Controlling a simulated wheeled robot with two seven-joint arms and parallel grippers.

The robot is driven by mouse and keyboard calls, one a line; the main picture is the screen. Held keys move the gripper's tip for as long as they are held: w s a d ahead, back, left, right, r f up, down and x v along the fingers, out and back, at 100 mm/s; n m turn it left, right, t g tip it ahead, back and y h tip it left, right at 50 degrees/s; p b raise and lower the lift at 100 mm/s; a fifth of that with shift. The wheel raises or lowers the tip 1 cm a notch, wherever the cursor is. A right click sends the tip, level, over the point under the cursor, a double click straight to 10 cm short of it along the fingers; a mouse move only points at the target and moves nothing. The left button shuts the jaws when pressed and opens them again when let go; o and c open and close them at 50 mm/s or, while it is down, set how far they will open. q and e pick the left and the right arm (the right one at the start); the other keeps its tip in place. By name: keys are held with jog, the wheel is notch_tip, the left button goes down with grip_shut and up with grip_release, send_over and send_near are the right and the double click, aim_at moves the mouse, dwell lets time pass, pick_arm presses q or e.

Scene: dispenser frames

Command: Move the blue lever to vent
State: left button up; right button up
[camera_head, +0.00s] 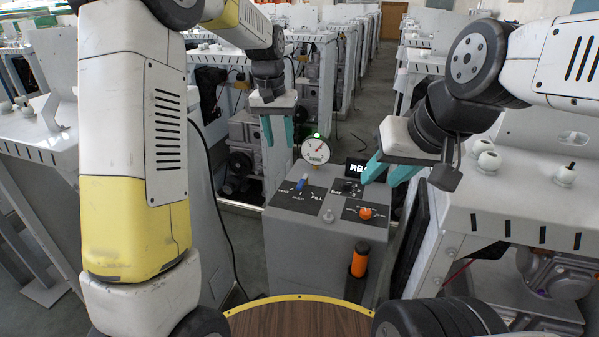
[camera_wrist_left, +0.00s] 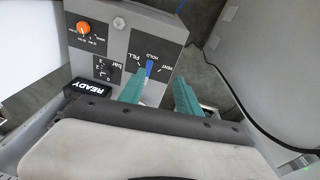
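The blue lever (camera_head: 301,184) stands on the left part of the grey dispenser's sloped panel. Its labels read VENT on the left, HOLD at the near side and FILL on the right. The lever (camera_wrist_left: 149,68) lies roughly in line with HOLD, between VENT and FILL. My left gripper (camera_head: 278,131) is open and empty, above and behind the panel; its fingers (camera_wrist_left: 157,92) show in the left wrist view, apart from the lever. My right gripper (camera_head: 389,171) is open and empty by the panel's right side.
A round gauge (camera_head: 316,151) stands at the panel's back, with a READY display (camera_head: 358,169) beside it. An orange knob (camera_head: 365,213) is on the right panel. A wooden table (camera_head: 298,319) lies nearest me.

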pick_arm(q)
jog(key=g+y, duration=0.1)
send_near(300, 183)
jog(key=shift+d+f+m, duration=0.1)
jog(key=shift+d+m, duration=0.1)
jog(key=shift+m, duration=0.2)
notch_tip(300, 183, down, 8)
jog(key=shift+r, duration=0.1)
jog(key=shift+c, duration=0.4)
grip_shut()
jog(key=shift+w+r, duration=0.1)
dwell(0.6)
